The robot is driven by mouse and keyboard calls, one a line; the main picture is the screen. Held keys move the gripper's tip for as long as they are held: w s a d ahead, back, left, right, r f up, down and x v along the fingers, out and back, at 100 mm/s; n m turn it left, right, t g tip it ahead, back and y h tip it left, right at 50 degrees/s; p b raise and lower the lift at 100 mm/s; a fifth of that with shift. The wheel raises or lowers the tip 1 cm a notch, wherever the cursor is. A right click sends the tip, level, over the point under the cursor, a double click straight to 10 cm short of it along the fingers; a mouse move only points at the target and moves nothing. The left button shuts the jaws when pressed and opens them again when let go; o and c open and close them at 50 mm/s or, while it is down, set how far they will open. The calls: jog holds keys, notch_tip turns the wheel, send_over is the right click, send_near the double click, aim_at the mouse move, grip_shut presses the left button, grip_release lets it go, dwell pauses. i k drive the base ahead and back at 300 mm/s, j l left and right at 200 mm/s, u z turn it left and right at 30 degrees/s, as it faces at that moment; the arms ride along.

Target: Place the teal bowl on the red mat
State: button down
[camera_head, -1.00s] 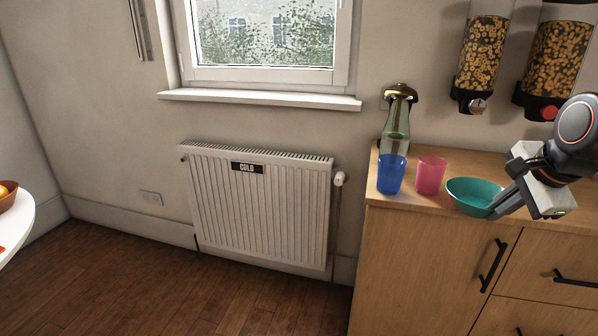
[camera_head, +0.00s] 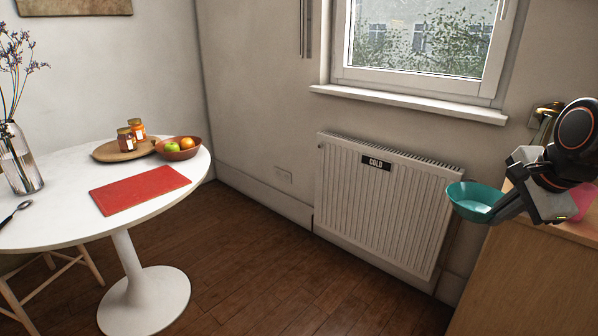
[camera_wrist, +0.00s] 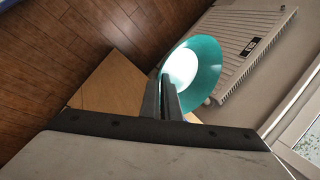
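The teal bowl (camera_head: 474,203) is held upright in the air at the right of the head view, in front of the radiator's right end. My gripper (camera_head: 497,212) is shut on the bowl's near rim. In the wrist view the bowl (camera_wrist: 207,72) shows just beyond the closed fingers (camera_wrist: 170,100). The red mat (camera_head: 138,190) lies flat and bare on the white round table (camera_head: 60,226) at the left, well away from my gripper.
On the table stand a glass vase (camera_head: 20,165), a wooden board with jars (camera_head: 118,150), a brown fruit bowl (camera_head: 180,148) and a spoon (camera_head: 14,213). A radiator (camera_head: 385,205) is by the wall. The wooden counter (camera_head: 530,280) is at the right. Floor between is clear.

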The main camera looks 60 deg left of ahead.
aim_at(141, 186)
jog(key=i+u, duration=0.15)
jog(key=u, duration=0.45)
jog(key=i+j+u, duration=0.3)
jog(key=u, duration=0.15)
jog(key=i+j+u, duration=0.15)
jog(key=i+u, duration=0.75)
jog(key=i+l+u, duration=0.15)
jog(key=i+u, duration=0.3)
